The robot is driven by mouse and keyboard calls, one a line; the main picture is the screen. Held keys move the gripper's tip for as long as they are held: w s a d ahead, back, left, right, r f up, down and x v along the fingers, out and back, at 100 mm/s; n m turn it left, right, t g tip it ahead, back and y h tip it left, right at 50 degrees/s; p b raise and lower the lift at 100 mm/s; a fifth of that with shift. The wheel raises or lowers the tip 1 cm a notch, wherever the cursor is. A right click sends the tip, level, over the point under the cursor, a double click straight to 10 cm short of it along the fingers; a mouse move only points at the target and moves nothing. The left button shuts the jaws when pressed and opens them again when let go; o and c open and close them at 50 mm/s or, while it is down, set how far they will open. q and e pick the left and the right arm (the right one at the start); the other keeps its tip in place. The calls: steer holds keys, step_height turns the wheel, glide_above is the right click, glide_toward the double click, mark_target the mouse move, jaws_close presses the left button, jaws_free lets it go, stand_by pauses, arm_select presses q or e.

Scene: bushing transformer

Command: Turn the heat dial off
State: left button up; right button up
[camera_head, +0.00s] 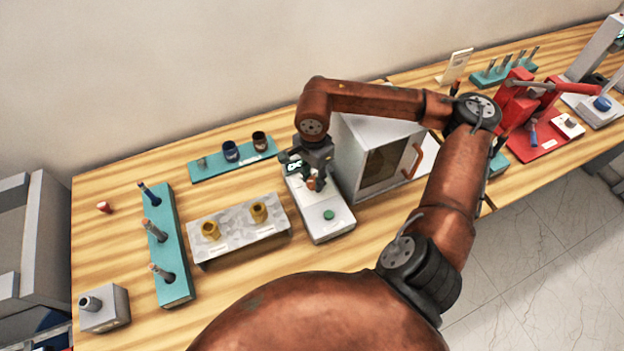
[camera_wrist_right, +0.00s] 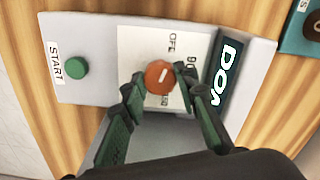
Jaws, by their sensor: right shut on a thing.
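The heat dial (camera_wrist_right: 159,77) is a round orange knob with a white mark, on a pale plate of the control box (camera_head: 326,226). OFF and number labels surround the dial in the wrist view. My right gripper (camera_head: 313,182) is over the box; in the wrist view its two fingers (camera_wrist_right: 162,90) stand either side of the dial, shut on it. The dial is mostly covered by the gripper in the head view. Which label the mark points at is hard to tell. My left gripper is out of view.
A green START button (camera_wrist_right: 75,68) is on the same box. A dark display (camera_wrist_right: 224,78) with bright letters lies on its other side. A grey oven (camera_head: 366,150) stands close to the right. A grey block with two brass-coloured bushings (camera_head: 240,235) is to the left.

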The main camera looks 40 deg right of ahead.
mark_target(313, 181)
stand_by(0.3)
steer(key=o, duration=1.1)
steer(key=shift+o, duration=0.2)
step_height(313, 181, up, 12)
stand_by(0.5)
